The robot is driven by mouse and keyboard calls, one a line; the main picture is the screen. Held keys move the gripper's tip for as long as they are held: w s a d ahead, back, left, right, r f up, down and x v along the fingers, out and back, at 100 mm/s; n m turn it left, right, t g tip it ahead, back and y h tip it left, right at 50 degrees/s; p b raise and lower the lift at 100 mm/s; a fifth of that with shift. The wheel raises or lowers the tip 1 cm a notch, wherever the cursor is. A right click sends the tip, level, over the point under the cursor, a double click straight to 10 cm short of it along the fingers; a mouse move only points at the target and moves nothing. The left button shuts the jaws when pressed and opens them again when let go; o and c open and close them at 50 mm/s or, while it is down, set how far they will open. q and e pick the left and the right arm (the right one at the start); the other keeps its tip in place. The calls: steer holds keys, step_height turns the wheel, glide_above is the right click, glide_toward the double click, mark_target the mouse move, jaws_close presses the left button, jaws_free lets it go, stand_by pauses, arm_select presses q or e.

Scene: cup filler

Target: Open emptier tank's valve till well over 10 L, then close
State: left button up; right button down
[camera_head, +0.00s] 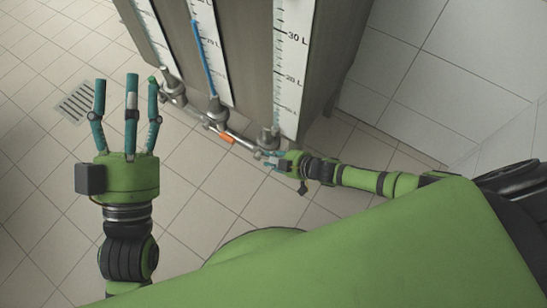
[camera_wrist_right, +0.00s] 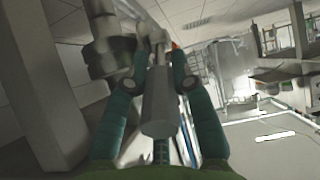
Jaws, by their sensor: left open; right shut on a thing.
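The grey tank block (camera_head: 245,40) carries upright white scales; the right scale (camera_head: 292,60) reads 30 L and 20 L, with no blue seen in it. A blue column (camera_head: 209,62) shows on the middle scale. Valves and a metal pipe (camera_head: 240,140) run along the bottom. My right gripper (camera_head: 270,157) is at the pipe's right end, below the right scale. In the right wrist view its fingers (camera_wrist_right: 155,85) are shut on a grey cylindrical valve handle (camera_wrist_right: 159,112). My left gripper (camera_head: 130,82) is open and empty, apart from the tank.
An orange piece (camera_head: 227,138) sits on the pipe. A floor drain (camera_head: 76,102) lies behind my left gripper. The tiled floor is clear around my left arm. A white tiled wall (camera_head: 410,60) stands to the right of the tank.

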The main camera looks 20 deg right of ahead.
steer(key=shift+d+f, duration=0.1)
steer(key=shift+d, duration=0.1)
steer(key=c, duration=1)
jaws_free()
steer(key=shift+a, duration=0.1)
steer(key=shift+s, duration=0.1)
steer(key=v, duration=1.2)
